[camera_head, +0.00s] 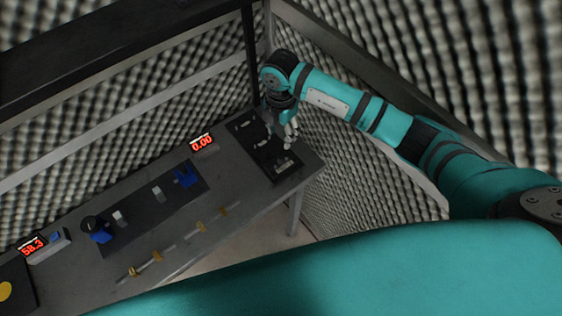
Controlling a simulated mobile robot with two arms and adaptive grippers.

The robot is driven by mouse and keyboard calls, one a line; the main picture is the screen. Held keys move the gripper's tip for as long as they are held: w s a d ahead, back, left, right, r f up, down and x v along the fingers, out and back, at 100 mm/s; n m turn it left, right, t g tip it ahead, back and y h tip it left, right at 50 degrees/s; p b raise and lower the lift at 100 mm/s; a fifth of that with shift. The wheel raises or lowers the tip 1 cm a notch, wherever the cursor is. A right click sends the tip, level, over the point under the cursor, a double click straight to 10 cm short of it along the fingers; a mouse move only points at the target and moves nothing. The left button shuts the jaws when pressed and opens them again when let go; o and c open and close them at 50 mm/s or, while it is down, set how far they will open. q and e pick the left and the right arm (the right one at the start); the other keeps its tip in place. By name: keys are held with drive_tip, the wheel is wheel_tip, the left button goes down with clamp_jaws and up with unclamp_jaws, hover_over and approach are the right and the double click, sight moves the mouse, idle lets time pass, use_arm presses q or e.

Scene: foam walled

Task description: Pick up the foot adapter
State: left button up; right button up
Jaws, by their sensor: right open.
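My right gripper (289,139) points down over the right end of the grey table, above a dark tray (243,127) with small metal parts (284,165) in it. The jaws are open and nothing shows between them. I cannot tell which of these small parts is the foot adapter. Part of the tray is hidden by the gripper. My left gripper is not in view.
The grey table (215,241) carries a dark mat (142,219) with blue fixtures (186,176) and small blocks, and two red displays (202,142). Foam walls (390,178) stand close behind and to the right. A dark shelf runs above the table's back.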

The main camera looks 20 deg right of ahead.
sight(281, 157)
wheel_tip(281, 157, down, 8)
drive_tip(key=b, duration=0.4)
wheel_tip(281, 157, down, 5)
drive_tip(key=b, duration=0.4)
drive_tip(key=shift+s+a+f, duration=0.1)
drive_tip(key=shift+s+f, duration=0.05)
clamp_jaws()
